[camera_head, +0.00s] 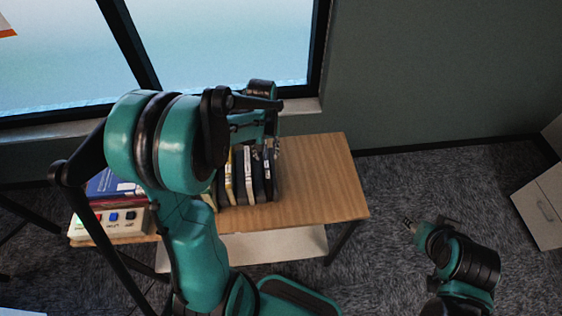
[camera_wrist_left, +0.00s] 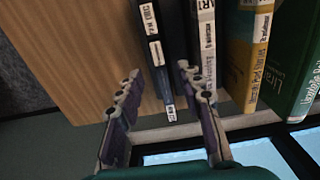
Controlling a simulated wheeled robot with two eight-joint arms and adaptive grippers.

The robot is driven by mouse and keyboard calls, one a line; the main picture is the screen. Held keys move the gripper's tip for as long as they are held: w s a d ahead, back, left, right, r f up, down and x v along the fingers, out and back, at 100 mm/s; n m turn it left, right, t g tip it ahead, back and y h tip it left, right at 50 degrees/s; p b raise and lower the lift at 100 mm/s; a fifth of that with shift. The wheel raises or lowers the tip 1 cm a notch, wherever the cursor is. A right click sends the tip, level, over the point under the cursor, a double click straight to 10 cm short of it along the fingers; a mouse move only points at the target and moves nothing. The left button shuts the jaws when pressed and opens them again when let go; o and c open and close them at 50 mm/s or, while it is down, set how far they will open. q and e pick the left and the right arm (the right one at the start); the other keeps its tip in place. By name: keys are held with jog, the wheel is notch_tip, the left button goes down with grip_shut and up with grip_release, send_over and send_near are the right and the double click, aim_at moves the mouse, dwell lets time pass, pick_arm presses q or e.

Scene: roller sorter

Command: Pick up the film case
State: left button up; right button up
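A dark, slim case with white labels on its spine, which looks like the film case (camera_wrist_left: 151,52), stands at the end of a row of books in the left wrist view. In the head view it appears as the rightmost dark spine (camera_head: 269,182) on the table. My left gripper (camera_wrist_left: 158,70) is open, with one finger on each side of this case; I cannot tell whether they touch it. In the head view the left gripper (camera_head: 271,150) is over the row's right end, partly hidden by its arm. My right gripper (camera_head: 409,224) is off to the right, beyond the table.
A white-spined book (camera_wrist_left: 206,45) stands close to the right finger, then a yellow one (camera_wrist_left: 248,55) and a green one (camera_wrist_left: 293,70). A box with colored buttons (camera_head: 112,220) is at the table's left. The wooden table (camera_head: 320,180) is bare to the right.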

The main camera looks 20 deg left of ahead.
pick_arm(q)
notch_tip(320, 180, down, 8)
jog(key=shift+a+b, duration=0.15)
jog(key=shift+b, duration=0.9)
grip_shut()
